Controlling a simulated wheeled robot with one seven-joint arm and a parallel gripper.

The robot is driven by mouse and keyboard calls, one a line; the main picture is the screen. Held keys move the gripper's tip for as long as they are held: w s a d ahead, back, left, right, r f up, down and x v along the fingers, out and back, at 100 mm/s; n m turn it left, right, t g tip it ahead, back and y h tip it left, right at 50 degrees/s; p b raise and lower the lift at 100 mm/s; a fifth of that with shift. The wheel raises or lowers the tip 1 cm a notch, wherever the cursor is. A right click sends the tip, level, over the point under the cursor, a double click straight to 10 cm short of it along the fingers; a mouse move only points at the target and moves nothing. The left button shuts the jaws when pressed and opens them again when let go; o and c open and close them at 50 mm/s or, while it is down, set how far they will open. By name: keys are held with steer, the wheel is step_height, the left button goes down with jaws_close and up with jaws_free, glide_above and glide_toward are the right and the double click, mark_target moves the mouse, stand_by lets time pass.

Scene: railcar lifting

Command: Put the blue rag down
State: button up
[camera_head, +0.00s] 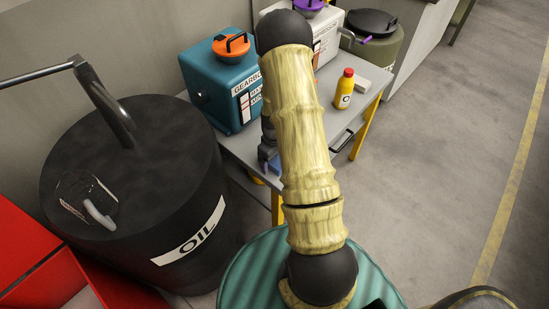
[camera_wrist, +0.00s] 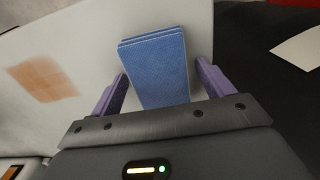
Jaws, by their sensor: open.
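The blue rag (camera_wrist: 157,68) is a folded blue rectangle on the pale tabletop (camera_wrist: 95,25) in the wrist view. My gripper (camera_wrist: 156,85) is open, with one purple finger on each side of the rag and a visible gap at both sides. The near end of the rag is hidden behind the gripper body. In the head view a small blue bit of the rag (camera_head: 275,164) shows by my gripper (camera_head: 268,158) at the table's near left edge; my arm hides much of the area.
A black oil drum (camera_head: 130,190) stands close left of the table. A teal gearbox oil container (camera_head: 222,85), a yellow bottle (camera_head: 344,90) and a white box (camera_head: 374,78) stand on the table. An orange-brown patch (camera_wrist: 42,78) marks the tabletop beside the rag.

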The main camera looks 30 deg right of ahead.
step_height(320, 180, up, 12)
steer(key=shift+r, duration=0.15)
stand_by(0.4)
stand_by(0.4)
steer(key=s+a+r+m+t, duration=0.2)
steer(key=s+a+r+m, duration=0.2)
steer(key=s+a+r, duration=0.8)
steer(key=shift+s+a+t, duration=0.2)
steer(key=shift+a+t, duration=0.1)
steer(key=shift+a, duration=0.5)
steer(key=w+p+v, duration=0.2)
steer(key=p+v, duration=0.6)
steer(key=p, duration=0.1)
steer(key=shift+r, duration=0.5)
